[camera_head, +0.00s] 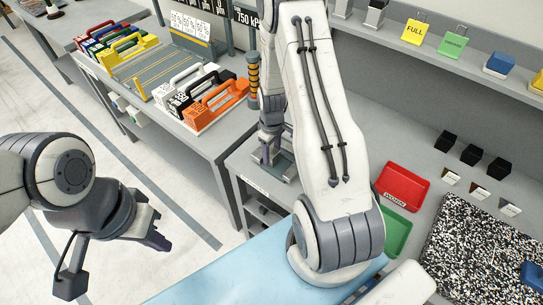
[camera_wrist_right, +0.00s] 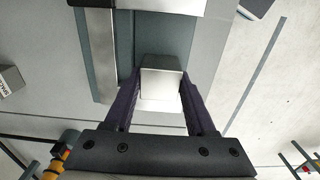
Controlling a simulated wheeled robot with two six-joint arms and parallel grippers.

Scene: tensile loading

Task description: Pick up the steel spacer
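A pale steel block, which looks like the steel spacer (camera_wrist_right: 162,82), stands between the fingers of my right gripper (camera_wrist_right: 162,95) in the right wrist view. The two dark fingers are apart, one on each side of the block, with very little room between. Whether they touch it I cannot tell. In the head view my right gripper (camera_head: 269,152) points down at the grey side bench, and the block is not clearly visible there. My left gripper (camera_head: 155,232) is over the floor at the left, empty, with its fingers apart.
An orange-handled item (camera_head: 216,103) and several other handled items stand on the bench at upper left. A red tray (camera_head: 402,185) and a green tray (camera_head: 397,232) lie right of my right arm. A speckled mat (camera_head: 480,250) lies at lower right. Open floor surrounds my left gripper.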

